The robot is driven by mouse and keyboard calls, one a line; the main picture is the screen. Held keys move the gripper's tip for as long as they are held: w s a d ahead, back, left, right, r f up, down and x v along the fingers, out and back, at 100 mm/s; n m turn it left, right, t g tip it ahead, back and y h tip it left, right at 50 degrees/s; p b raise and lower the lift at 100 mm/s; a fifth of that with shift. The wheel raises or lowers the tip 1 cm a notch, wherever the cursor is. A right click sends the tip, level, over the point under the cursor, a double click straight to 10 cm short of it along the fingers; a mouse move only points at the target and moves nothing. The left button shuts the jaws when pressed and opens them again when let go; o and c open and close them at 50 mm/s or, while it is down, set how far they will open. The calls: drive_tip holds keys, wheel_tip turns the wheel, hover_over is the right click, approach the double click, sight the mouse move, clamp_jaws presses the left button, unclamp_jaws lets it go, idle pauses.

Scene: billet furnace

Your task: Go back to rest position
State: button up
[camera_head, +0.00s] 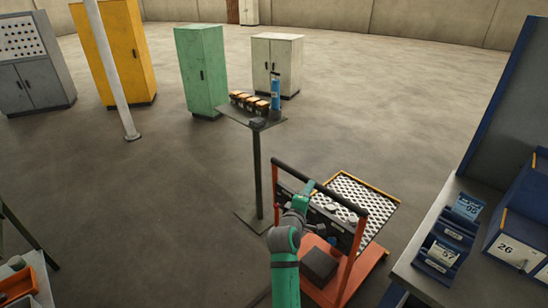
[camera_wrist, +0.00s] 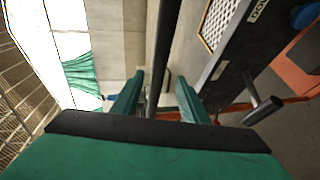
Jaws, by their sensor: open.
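My green arm reaches up from the bottom middle of the head view. My gripper (camera_head: 308,190) is by the dark control panel (camera_head: 318,206) of the orange cart (camera_head: 346,262). In the wrist view my gripper (camera_wrist: 157,88) is open, its two green fingers apart. A dark bar shows between the fingers; I cannot tell whether it touches them. The labelled panel (camera_wrist: 232,58) and a dark lever (camera_wrist: 262,108) are just right of the fingers. I see nothing held.
A thin stand (camera_head: 257,175) carries orange-topped items and a blue bottle (camera_head: 275,92) beyond the cart. A workbench (camera_head: 425,270) with blue bins (camera_head: 518,245) is at the right. Cabinets (camera_head: 202,70) and a white post (camera_head: 108,70) stand behind. Open floor lies left of the stand.

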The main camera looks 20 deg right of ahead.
drive_tip(key=s+a+f+m+t+y, duration=0.1)
drive_tip(key=s+a+f+y, duration=0.1)
drive_tip(key=s+a+f, duration=0.3)
drive_tip(key=s+a+f+t+y, duration=0.1)
drive_tip(key=s+a+f, duration=0.2)
drive_tip(key=a+f, duration=0.45)
drive_tip(key=s+a+f+m+y, duration=0.1)
drive_tip(key=s+a+f+y, duration=0.1)
drive_tip(key=s+a+f, duration=0.35)
drive_tip(key=s+a+f+m+y, duration=0.1)
drive_tip(key=s+a+f, duration=0.1)
drive_tip(key=s+a, duration=0.65)
drive_tip(key=s+a+m+y, duration=0.1)
drive_tip(key=s+a, duration=0.1)
drive_tip(key=s, duration=0.6)
drive_tip(key=s+a+m+y, duration=0.1)
drive_tip(key=s+a+m, duration=0.15)
drive_tip(key=s, duration=0.55)
drive_tip(key=s+a+r+m+y, duration=0.1)
drive_tip(key=s+r, duration=0.4)
drive_tip(key=s, duration=0.2)
drive_tip(key=s+a+r+m+t+y, duration=0.1)
drive_tip(key=s+r+m, duration=0.1)
drive_tip(key=s+r, duration=0.3)
drive_tip(key=s, duration=0.3)
drive_tip(key=shift+s+a, duration=0.15)
drive_tip(key=shift+a, duration=0.05)
drive_tip(key=shift+a+f, duration=0.1)
